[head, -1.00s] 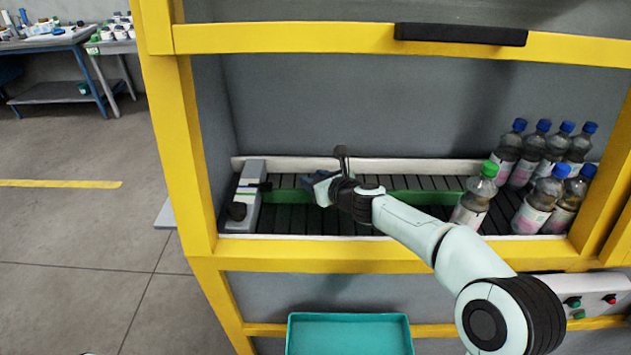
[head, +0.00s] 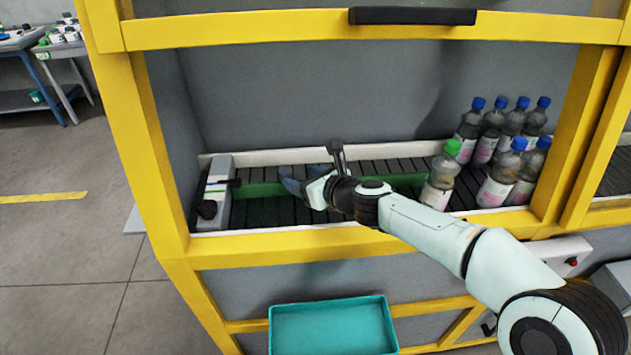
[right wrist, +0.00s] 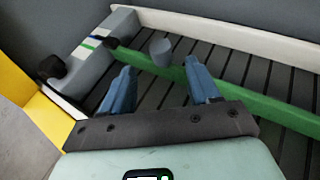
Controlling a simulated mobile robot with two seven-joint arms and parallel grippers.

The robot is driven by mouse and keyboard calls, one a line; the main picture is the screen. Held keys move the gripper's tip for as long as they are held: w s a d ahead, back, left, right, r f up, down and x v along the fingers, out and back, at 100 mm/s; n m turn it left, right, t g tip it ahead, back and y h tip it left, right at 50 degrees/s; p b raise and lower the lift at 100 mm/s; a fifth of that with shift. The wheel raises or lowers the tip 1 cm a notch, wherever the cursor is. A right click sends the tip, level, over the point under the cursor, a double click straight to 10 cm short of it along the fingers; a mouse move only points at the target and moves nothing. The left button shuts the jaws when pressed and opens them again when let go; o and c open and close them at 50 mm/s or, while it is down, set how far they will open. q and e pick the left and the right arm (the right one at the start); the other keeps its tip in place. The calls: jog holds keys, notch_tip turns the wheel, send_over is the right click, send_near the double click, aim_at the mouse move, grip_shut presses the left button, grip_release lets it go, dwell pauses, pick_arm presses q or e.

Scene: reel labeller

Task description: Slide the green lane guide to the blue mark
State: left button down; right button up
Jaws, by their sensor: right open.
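The green lane guide (head: 262,189) is a long bar lying across the dark slatted conveyor. It also shows in the right wrist view (right wrist: 265,107), where its left end meets a grey end block (right wrist: 113,38). A grey knob (right wrist: 162,52) stands at the guide. My right gripper (head: 303,178) is open above the conveyor, its blue fingers (right wrist: 160,85) spread on the near side of the knob, apart from it. My left gripper is out of view.
Several blue-capped bottles (head: 503,179) and one green-capped bottle (head: 440,178) stand at the conveyor's right. A yellow frame (head: 290,245) surrounds the opening. A black knob (head: 207,209) sits on the end block. A teal tray (head: 334,330) is below.

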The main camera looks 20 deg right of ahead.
jog(key=v, duration=0.4)
jog(key=shift+s+d+r+p, duration=0.1)
jog(key=shift+s+r+p, duration=0.05)
jog(key=shift+s+p, duration=0.15)
jog(key=shift+w, duration=0.1)
